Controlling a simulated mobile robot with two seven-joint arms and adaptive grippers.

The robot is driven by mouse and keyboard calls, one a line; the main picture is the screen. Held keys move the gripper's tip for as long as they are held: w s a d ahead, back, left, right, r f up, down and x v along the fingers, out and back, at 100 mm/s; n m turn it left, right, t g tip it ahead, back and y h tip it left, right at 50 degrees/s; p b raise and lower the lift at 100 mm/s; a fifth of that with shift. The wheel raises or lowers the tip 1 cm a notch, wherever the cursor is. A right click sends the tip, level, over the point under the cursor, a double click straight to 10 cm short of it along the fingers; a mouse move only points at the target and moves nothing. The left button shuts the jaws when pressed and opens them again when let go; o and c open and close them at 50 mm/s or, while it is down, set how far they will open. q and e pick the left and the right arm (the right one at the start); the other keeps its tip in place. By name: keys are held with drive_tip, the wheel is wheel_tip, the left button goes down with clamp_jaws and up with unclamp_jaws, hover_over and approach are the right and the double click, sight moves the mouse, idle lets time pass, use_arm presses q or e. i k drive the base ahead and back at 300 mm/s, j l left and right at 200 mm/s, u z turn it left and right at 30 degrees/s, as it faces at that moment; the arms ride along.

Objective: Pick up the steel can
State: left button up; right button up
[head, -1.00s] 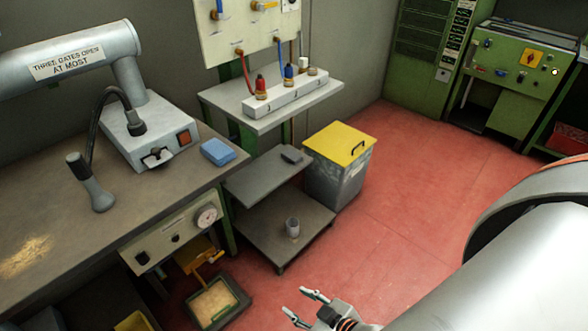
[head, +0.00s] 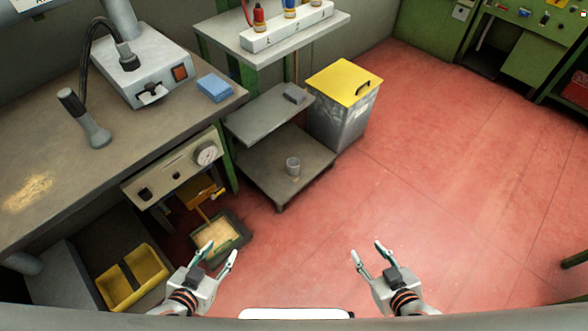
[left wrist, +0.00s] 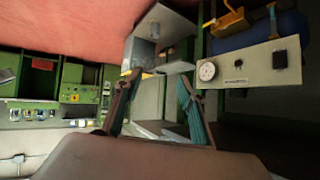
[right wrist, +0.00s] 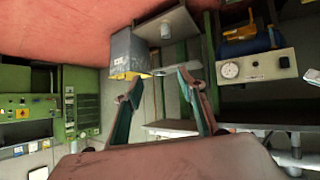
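A small grey steel can (head: 293,167) stands upright on the low grey shelf (head: 262,178) of the stand in the head view. A small pale shape that looks like it also shows in the right wrist view (right wrist: 165,30). My left gripper (head: 220,249) is open and empty at the lower middle of the head view. My right gripper (head: 367,248) is open and empty to its right. Both are well apart from the can, nearer to me. The fingers of both show spread in their wrist views.
A grey bin with a yellow lid (head: 344,82) stands right of the shelf. A higher grey shelf (head: 268,122) overhangs the back left of the low one. The workbench (head: 60,165) is at left, with a sand tray (head: 222,240) below. Red floor at right is clear.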

sight(293, 163)
drive_tip(key=i+l, duration=0.45)
drive_tip(key=i+l+z, duration=0.1)
drive_tip(key=i+l, duration=0.3)
drive_tip(key=i, duration=0.2)
drive_tip(key=i+l, duration=0.4)
drive_tip(key=i, duration=0.15)
